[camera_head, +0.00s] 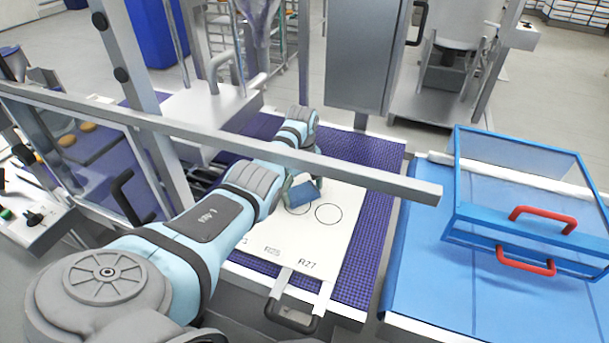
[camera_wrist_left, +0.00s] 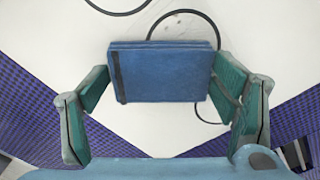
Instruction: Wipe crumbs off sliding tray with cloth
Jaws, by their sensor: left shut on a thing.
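The sliding tray (camera_head: 345,205) is a white board with black circles and printed labels, lying over a purple mesh belt. A blue folded cloth (camera_head: 302,194) is at the tray's circles. My left gripper (camera_head: 301,186) is shut on the cloth. In the left wrist view the cloth (camera_wrist_left: 162,72) sits between the two green finger pads of my left gripper (camera_wrist_left: 165,85), above the white tray surface (camera_wrist_left: 60,50). I cannot tell whether the cloth touches the tray. My right gripper is not in view.
The tray's dark handle (camera_head: 290,317) is at the front edge. To the right, a blue clear-sided box (camera_head: 510,215) with red handles stands on a blue surface (camera_head: 425,270). A grey cabinet (camera_head: 365,60) stands behind.

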